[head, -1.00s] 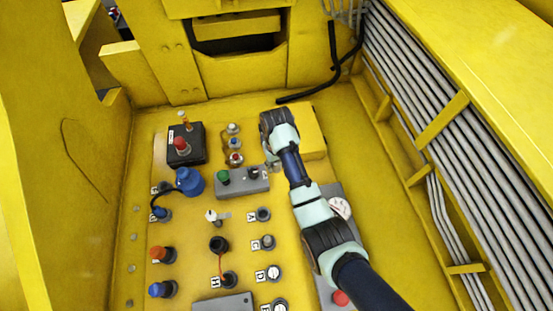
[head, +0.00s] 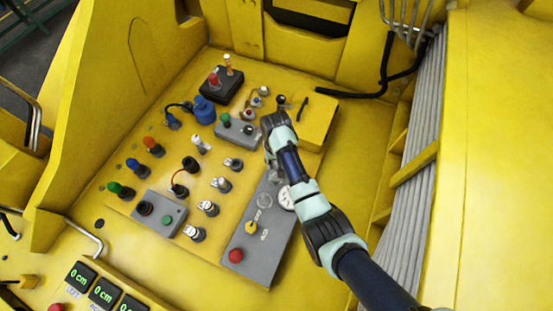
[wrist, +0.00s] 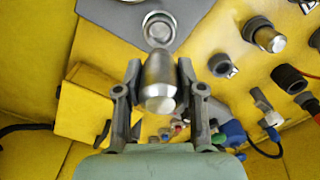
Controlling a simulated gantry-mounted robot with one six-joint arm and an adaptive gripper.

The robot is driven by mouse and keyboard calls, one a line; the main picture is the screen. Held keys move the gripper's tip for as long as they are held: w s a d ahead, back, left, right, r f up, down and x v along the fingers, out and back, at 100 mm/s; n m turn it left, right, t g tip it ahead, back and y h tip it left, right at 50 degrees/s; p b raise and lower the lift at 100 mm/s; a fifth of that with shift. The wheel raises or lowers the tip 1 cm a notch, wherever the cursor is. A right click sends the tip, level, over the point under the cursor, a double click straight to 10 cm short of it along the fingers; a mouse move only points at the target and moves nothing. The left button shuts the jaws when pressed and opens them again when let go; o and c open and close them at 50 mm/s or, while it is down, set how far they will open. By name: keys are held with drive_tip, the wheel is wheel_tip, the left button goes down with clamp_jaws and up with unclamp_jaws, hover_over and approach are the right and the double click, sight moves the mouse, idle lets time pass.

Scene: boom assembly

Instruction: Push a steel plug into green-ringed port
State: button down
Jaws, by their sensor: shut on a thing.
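My gripper (wrist: 158,92) is shut on a steel plug (wrist: 158,78), a smooth silver body with a rounded end, held between the two fingers in the wrist view. I cannot make out a green ring on this or any other port. In the head view my arm's end is over the panel beside the grey switch box (head: 238,134); the fingers and plug are mostly hidden there.
A yellow box (head: 318,118) stands right of my arm's end. A grey plate with a gauge and red button (head: 236,255) lies below. Several silver connectors, one here (head: 208,208), and coloured knobs, such as a blue one (head: 204,110), crowd the left of the panel.

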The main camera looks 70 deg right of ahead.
drive_tip(key=shift+f, duration=0.1)
wheel_tip(320, 180, down, 7)
drive_tip(key=b, duration=0.7)
drive_tip(key=shift+f+b, duration=0.65)
drive_tip(key=shift+f, duration=0.45)
drive_tip(key=c, duration=0.6)
unclamp_jaws()
